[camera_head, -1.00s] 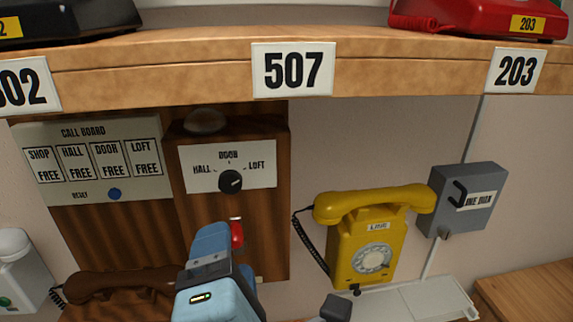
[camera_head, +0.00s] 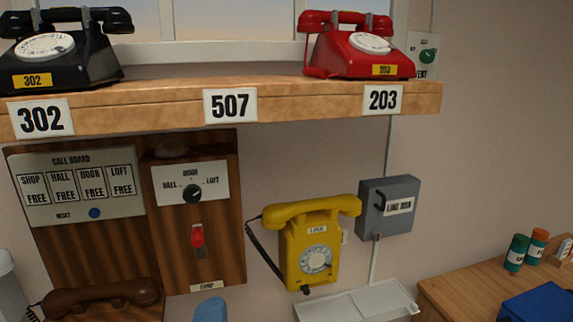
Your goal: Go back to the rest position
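A small light-blue part of my own arm (camera_head: 209,310) shows at the bottom edge, below the switch panel. The fingertips of both grippers are out of the frame. The yellow wall phone (camera_head: 312,245) has its handset resting across its top. The black phone (camera_head: 62,50) marked 302 and the red phone (camera_head: 365,45) marked 203 stand on the shelf with handsets on. The brown handset (camera_head: 100,298) lies at the lower left.
The wooden shelf (camera_head: 290,104) runs across the upper part. The call board (camera_head: 78,187) reads FREE in every field. Beside it are a dial (camera_head: 192,193) and a red lever (camera_head: 197,237). The grey line box (camera_head: 388,207) hangs right. A wooden table (camera_head: 470,290) holds small jars (camera_head: 517,252).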

